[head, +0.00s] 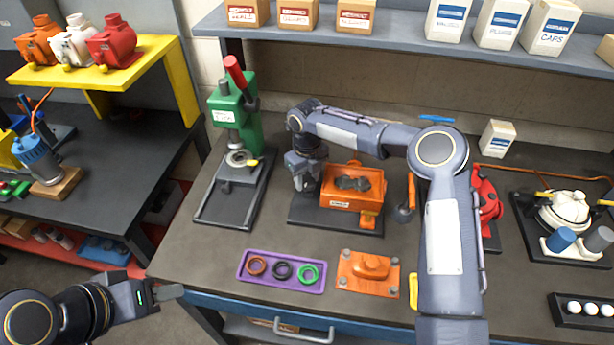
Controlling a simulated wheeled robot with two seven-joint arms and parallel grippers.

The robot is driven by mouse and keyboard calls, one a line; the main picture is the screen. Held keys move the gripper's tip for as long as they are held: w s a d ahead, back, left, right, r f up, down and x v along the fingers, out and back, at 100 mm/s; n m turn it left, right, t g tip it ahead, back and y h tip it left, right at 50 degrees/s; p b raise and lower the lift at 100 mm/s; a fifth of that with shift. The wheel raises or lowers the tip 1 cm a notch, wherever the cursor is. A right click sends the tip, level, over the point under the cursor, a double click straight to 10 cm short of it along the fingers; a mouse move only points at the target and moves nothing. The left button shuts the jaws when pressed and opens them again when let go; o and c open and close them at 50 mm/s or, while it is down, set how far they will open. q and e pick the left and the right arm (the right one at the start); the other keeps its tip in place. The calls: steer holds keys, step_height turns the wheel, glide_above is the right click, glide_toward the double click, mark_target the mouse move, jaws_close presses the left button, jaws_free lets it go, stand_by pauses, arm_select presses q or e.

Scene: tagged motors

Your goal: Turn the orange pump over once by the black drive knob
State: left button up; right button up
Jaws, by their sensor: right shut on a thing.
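The orange pump (340,201) stands on a dark base plate (316,222) near the middle of the bench. Its top is open, with dark parts (352,183) showing inside. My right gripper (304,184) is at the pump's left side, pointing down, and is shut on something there. The black drive knob cannot be made out; that side of the pump is covered by the gripper. My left gripper (172,292) is low at the left, off the bench's front edge, empty and away from the pump. Its finger gap cannot be made out.
A purple tray (247,278) with three rings and an orange cover plate (350,284) lie in front of the pump. A green press (232,120) stands to the left. An orange-handled tool (409,196) and a red pump (487,200) are to the right, partly behind my arm.

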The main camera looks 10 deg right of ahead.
mark_target(307, 181)
steer(key=shift+w+r+n, duration=0.1)
steer(key=shift+n, duration=0.3)
steer(key=o, duration=1)
step_height(307, 181, up, 8)
steer(key=shift+f, duration=0.15)
